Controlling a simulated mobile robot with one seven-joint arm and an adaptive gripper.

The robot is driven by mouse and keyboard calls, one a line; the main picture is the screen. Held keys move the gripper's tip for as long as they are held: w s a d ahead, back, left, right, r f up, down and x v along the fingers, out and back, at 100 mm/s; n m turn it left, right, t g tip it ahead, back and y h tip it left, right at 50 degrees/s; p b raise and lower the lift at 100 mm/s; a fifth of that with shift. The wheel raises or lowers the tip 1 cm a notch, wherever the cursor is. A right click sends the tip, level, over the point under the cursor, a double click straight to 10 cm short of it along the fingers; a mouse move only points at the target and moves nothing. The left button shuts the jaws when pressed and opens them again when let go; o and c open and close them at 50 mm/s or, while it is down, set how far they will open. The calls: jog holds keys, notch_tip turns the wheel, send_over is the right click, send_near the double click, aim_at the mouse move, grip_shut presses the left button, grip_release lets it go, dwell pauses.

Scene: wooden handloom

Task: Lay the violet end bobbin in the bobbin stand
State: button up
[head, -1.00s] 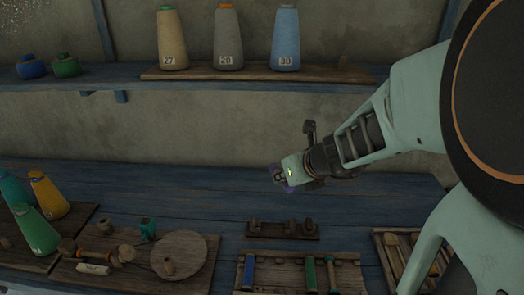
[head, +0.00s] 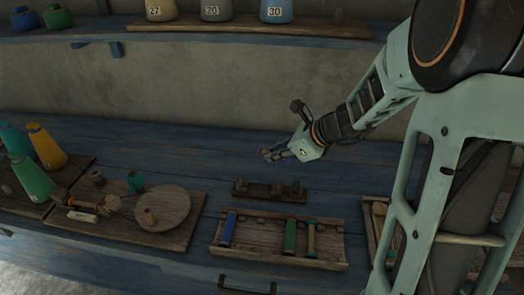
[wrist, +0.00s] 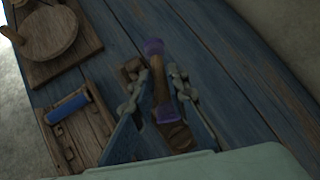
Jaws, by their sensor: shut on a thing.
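My gripper (head: 272,153) is shut on the violet end bobbin (wrist: 159,78), above the back of the blue table. The bobbin has a brown shaft and violet ends; in the head view only a little violet (head: 263,151) shows at the fingertips. In the wrist view it lies between the two fingers, its far end sticking out beyond them. A bare stretch shows between the blue and green ones. My gripper is behind and above it.
A small dark wooden rack with upright blocks (head: 268,191) stands between my gripper and the tray. To the left is a board with a round disc (head: 162,208) and small spools. Thread cones (head: 47,147) stand farther left. The table behind the rack is clear.

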jog(key=a+f+n+b, duration=0.1)
jog(key=f+b, duration=0.1)
jog(key=f, duration=0.2)
jog(key=a+f+n+g+y+b, duration=0.1)
jog(key=f+n+b, duration=0.1)
jog(key=f, duration=0.2)
jog(key=a+f+n+y+b, duration=0.1)
jog(key=f+n+b, duration=0.1)
jog(key=f+b, duration=0.1)
jog(key=shift+a+f+g, duration=0.15)
jog(key=shift+f+g, duration=0.25)
jog(key=shift+f, duration=0.05)
jog(key=o, duration=0.9)
jog(key=v, duration=1.2)
jog(key=shift+r, duration=0.15)
